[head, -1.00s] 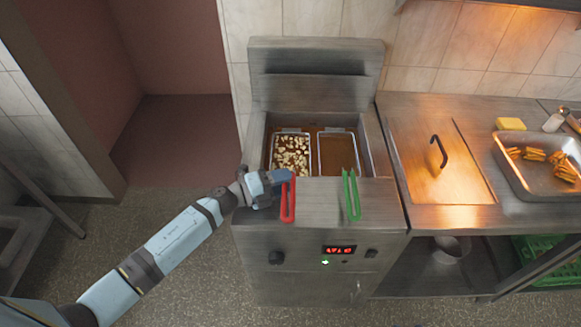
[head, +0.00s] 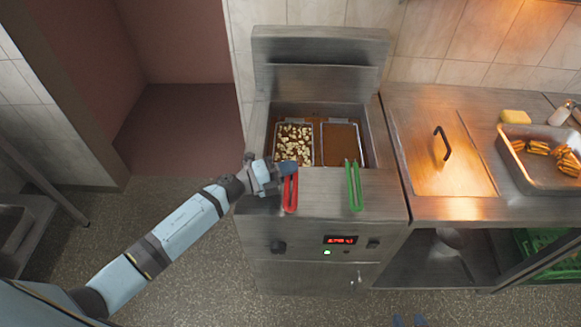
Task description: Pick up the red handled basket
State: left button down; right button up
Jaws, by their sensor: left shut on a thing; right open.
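The red handled basket (head: 294,143) sits in the left half of the fryer, full of pale pieces in brown oil. Its red handle (head: 290,193) sticks out over the fryer's front edge. My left gripper (head: 284,170) is at the upper end of the red handle and shut on it; the fingertips are partly hidden. The green handled basket sits in the right half, with its green handle (head: 354,187) beside the red one.
The steel fryer (head: 320,215) has a lit red display (head: 341,240) and knobs on its front. To the right is a counter with a lidded section (head: 440,165), a yellow block (head: 515,117) and a tray (head: 520,178) of fried food. Open floor lies to the left.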

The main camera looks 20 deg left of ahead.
pick_arm(q)
notch_tip(320, 180, up, 20)
jog(key=p, duration=0.4)
jog(key=shift+f, duration=0.1)
notch_tip(320, 180, up, 4)
jog(key=p, duration=0.4)
jog(key=shift+r+p, duration=0.25)
jog(key=shift+p, duration=0.05)
